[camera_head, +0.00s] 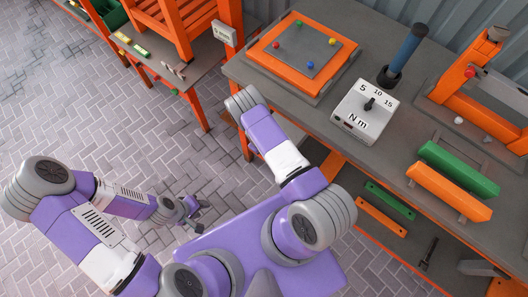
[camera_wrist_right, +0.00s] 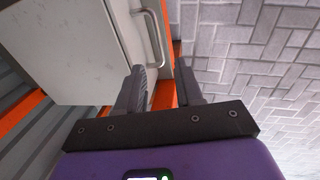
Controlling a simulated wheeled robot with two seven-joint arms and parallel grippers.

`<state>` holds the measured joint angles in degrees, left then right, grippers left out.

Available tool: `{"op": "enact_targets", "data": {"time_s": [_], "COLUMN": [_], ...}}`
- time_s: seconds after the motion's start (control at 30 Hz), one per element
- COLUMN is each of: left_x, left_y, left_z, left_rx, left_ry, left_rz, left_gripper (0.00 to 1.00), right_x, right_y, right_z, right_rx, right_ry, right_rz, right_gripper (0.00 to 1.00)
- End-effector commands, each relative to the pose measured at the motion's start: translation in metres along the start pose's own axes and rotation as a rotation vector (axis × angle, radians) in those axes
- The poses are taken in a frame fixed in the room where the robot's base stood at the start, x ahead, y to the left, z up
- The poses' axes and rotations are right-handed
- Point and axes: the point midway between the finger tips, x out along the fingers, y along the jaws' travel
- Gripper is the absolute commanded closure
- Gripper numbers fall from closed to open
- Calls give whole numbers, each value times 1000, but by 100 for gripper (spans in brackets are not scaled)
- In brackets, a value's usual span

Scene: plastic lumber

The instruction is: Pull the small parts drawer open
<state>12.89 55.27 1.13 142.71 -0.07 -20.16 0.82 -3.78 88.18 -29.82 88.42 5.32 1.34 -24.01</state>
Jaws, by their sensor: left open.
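A pale grey drawer front (camera_wrist_right: 75,50) with a metal bar handle (camera_wrist_right: 155,35) shows in the right wrist view and looks shut. My right gripper (camera_wrist_right: 160,66) is open, its two fingers apart and empty. The near end of the handle appears between and just beyond the fingertips; I see no clear contact. In the head view the right arm reaches to the bench's front left corner, and its fingers are hidden. The drawer cannot be made out in the head view. My left gripper (camera_head: 195,209) is open and empty, low over the paved floor.
The grey workbench (camera_head: 305,110) carries an orange-framed board (camera_head: 302,58), a torque tester box (camera_head: 366,110) and green and orange bars. An orange leg stands near the right arm. A second orange bench (camera_head: 190,60) is at the back left. The paved floor at left is clear.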

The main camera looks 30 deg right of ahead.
Motion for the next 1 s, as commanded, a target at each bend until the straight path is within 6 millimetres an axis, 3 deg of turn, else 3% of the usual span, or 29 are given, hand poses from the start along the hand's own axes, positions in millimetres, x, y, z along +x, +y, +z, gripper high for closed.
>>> {"op": "enact_targets", "data": {"time_s": [0.43,0.6,0.87,1.0], "left_x": [25,28,28,28], "left_y": [-9,-10,-10,-10], "left_z": [-1,-2,-1,-1], "left_rx": [0,0,0,0], "left_ry": [1,0,0,0], "left_rz": [0,0,0,0], "left_gripper": [57,57,57,57], "right_x": [65,74,74,74], "right_y": [0,1,1,1], "right_z": [-1,-1,-1,-1], "right_rx": [-5,-4,-4,-4], "right_ry": [0,1,1,1], "right_rz": [3,3,3,3], "right_gripper": [64,64,64,84]}}
